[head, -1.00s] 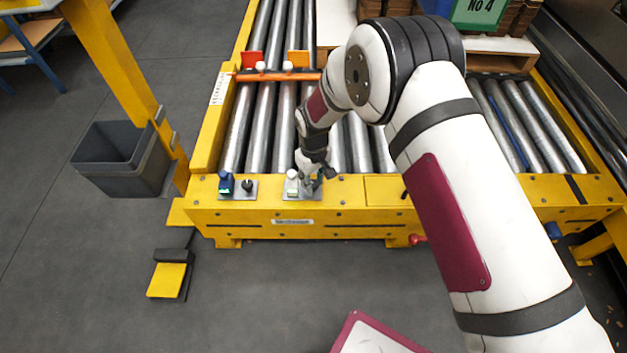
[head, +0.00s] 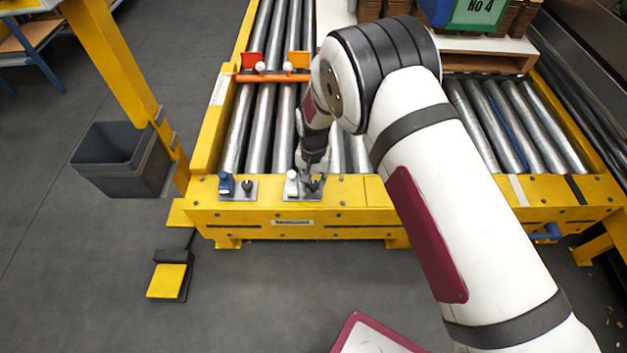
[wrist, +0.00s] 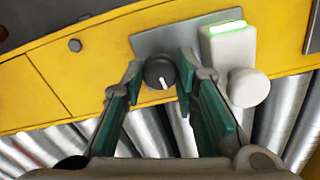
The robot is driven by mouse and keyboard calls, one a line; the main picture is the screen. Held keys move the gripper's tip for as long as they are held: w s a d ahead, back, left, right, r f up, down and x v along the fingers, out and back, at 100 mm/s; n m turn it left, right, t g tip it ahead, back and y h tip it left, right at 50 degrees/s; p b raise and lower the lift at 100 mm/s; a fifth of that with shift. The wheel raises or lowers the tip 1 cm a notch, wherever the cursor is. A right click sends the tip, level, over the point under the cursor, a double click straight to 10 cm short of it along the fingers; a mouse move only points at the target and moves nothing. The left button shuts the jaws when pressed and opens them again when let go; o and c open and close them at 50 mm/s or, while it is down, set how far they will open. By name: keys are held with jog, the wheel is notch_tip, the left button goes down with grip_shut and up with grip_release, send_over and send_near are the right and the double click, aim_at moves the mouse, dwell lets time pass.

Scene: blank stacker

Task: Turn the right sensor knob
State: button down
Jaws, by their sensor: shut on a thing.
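The right sensor knob (wrist: 160,73) is a dark round knob with a white pointer line, on a grey plate (wrist: 150,41). My gripper (wrist: 161,66) has its green-padded fingers on both sides of the knob and is shut on it. In the head view my gripper (head: 313,181) comes down over the knob and mostly hides it. The white right sensor (wrist: 228,50), with a lit green top, stands right beside the fingers in the wrist view; in the head view it stands just left of my gripper (head: 291,184).
A blue sensor (head: 226,184) and another black knob (head: 247,186) sit on a plate to the left. Steel rollers (head: 258,125) lie behind the yellow frame (head: 375,218). An orange bar (head: 272,78) crosses the rollers. A grey bin (head: 115,165) stands at left.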

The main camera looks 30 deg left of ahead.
jog(key=shift+m, duration=0.6)
